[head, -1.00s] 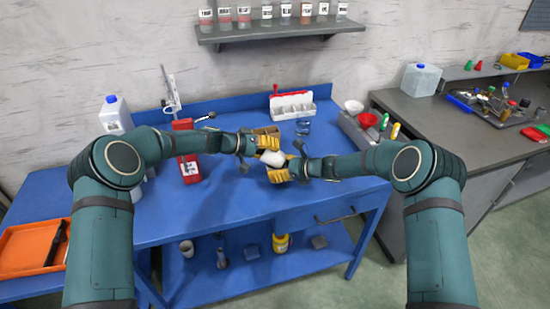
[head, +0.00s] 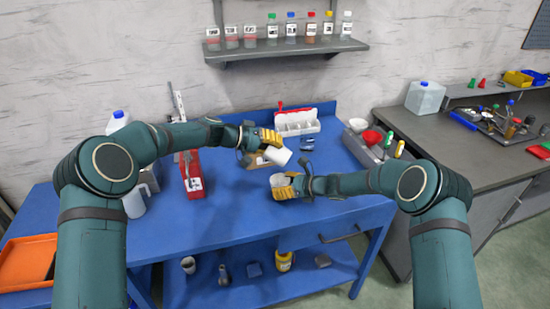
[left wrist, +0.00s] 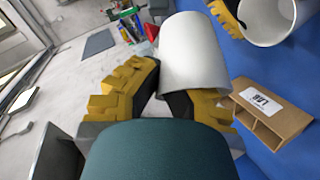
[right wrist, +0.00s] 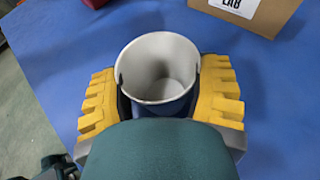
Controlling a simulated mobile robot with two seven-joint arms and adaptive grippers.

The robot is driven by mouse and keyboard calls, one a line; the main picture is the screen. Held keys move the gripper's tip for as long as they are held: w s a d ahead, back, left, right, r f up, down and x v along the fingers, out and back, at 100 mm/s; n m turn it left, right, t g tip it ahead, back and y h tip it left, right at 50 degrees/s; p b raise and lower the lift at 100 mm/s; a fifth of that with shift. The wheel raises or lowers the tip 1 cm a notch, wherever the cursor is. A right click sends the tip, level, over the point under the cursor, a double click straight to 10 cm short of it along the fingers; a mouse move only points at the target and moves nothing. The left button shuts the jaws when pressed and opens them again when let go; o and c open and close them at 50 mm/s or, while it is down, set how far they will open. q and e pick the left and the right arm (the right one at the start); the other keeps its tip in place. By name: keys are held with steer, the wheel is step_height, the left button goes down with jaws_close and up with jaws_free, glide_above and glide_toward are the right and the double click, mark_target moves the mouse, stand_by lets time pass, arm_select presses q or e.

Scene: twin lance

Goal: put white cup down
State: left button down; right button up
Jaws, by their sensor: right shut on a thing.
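My left gripper (head: 267,146) is shut on a white cup (head: 278,155), held tilted above the blue table (head: 230,205). This cup (left wrist: 195,55) sits between the yellow fingers in the left wrist view. My right gripper (head: 287,188) is lower and shut on a second white cup (head: 284,179). The right wrist view shows this cup (right wrist: 158,60) between both yellow fingers, its open mouth facing up and its inside looking empty. It also shows at the top right of the left wrist view (left wrist: 268,22). Whether its base touches the tabletop is hidden.
A cardboard box labelled LAB (left wrist: 270,108) stands on the table behind the cups. A white compartment bin (head: 297,122), a red holder (head: 192,175) and a white jug (head: 134,203) stand around it. The table's front is clear.

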mark_target(270, 160)
arm_select(q)
steer(key=r, duration=0.4)
steer(key=shift+s+d+r, duration=0.2)
steer(key=shift+d+r, duration=0.1)
steer(key=shift+r, duration=0.1)
steer(key=shift+s+d, duration=0.1)
step_height(270, 160, down, 10)
steer(key=shift+r, duration=0.25)
steer(key=shift+f, duration=0.1)
steer(key=shift+f, duration=0.5)
steer(key=c, duration=1.1)
jaws_free()
steer(key=shift+c, duration=0.2)
